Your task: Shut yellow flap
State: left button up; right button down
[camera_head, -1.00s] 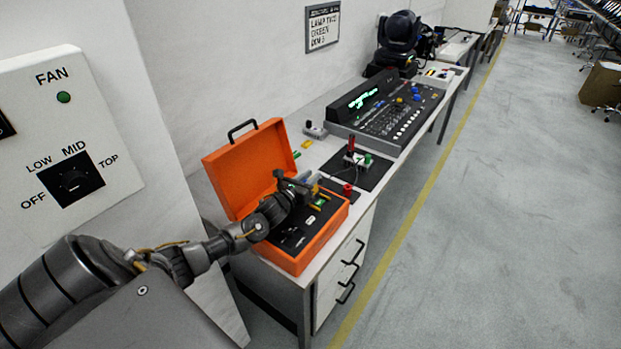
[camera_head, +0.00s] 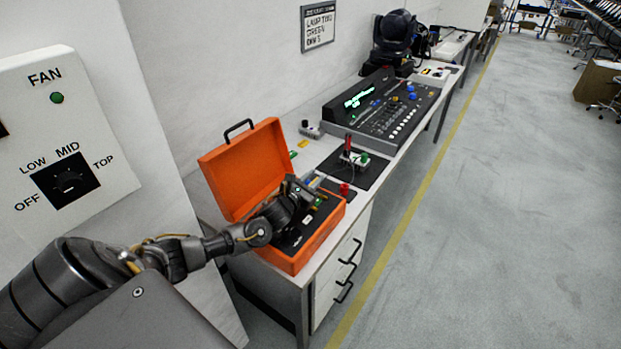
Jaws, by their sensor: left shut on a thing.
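I cannot clearly pick out a yellow flap. An orange case (camera_head: 325,237) stands open on the near end of the bench, its lid (camera_head: 244,168) raised and leaning back toward the wall. My left gripper (camera_head: 310,197) reaches into the case from the left, low over its dark inside panel. It is shut on a small part there, which the hand mostly hides. A small green-lit spot (camera_head: 318,201) shows on the panel beside the gripper. My right gripper is out of view.
Behind the case are a dark mat (camera_head: 368,170) with small parts, a control desk (camera_head: 385,112) and a black lamp head (camera_head: 396,32). A fan switch box (camera_head: 65,140) hangs on the left wall.

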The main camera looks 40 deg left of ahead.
pick_arm(q)
jog(key=shift+d+f+m, duration=0.15)
jog(key=shift+d+m, duration=0.5)
jog(key=shift+m, duration=0.65)
jog(key=o, duration=0.8)
jog(key=s+p, duration=0.6)
jog(key=s, duration=0.4)
jog(key=shift+d+p, duration=0.1)
jog(key=shift+p, duration=0.3)
jog(key=shift+s, duration=0.4)
